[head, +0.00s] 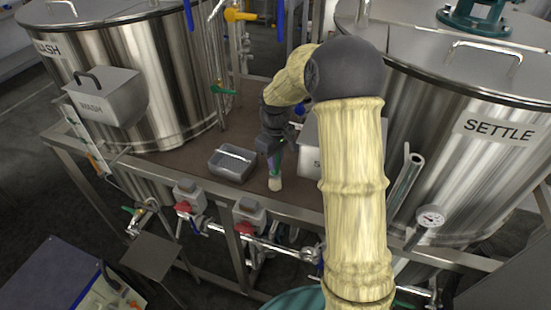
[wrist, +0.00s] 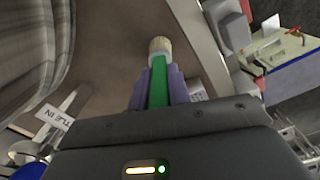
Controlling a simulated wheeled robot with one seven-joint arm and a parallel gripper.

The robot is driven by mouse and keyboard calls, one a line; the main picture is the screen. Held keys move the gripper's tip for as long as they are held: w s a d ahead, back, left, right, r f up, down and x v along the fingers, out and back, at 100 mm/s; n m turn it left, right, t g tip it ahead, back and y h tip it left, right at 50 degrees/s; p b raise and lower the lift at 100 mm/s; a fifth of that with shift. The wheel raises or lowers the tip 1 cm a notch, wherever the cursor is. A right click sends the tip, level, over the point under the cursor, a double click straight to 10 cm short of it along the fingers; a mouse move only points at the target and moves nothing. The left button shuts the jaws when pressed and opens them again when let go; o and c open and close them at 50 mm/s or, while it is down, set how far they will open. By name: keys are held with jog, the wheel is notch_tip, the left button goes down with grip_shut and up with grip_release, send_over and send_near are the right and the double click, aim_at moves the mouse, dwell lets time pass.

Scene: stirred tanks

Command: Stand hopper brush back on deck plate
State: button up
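The hopper brush (head: 275,183) has a green handle and a pale bristle end that points down. In the wrist view its green handle (wrist: 158,85) lies between the two purple fingers, and the bristle end shows beyond them. My gripper (head: 275,160) is shut on the handle; it fills the bottom of the wrist view (wrist: 157,90). The brush looks near upright. The brown deck plate (head: 190,165) lies between the tanks under it. Whether the bristles touch the plate I cannot tell. The top of the handle is hidden by my gripper.
A grey open tray (head: 228,168) stands on the deck just left of the brush. A labelled hopper box (head: 312,145) is close on the right, partly behind my arm. The WASH tank (head: 150,80) and SETTLE tank (head: 465,130) flank the deck. Valves and pipes run along its front edge.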

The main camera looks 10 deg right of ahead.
jog(key=o, duration=0.4)
notch_tip(320, 180, up, 12)
jog(key=shift+r+b, duration=0.15)
jog(key=shift+b, duration=0.65)
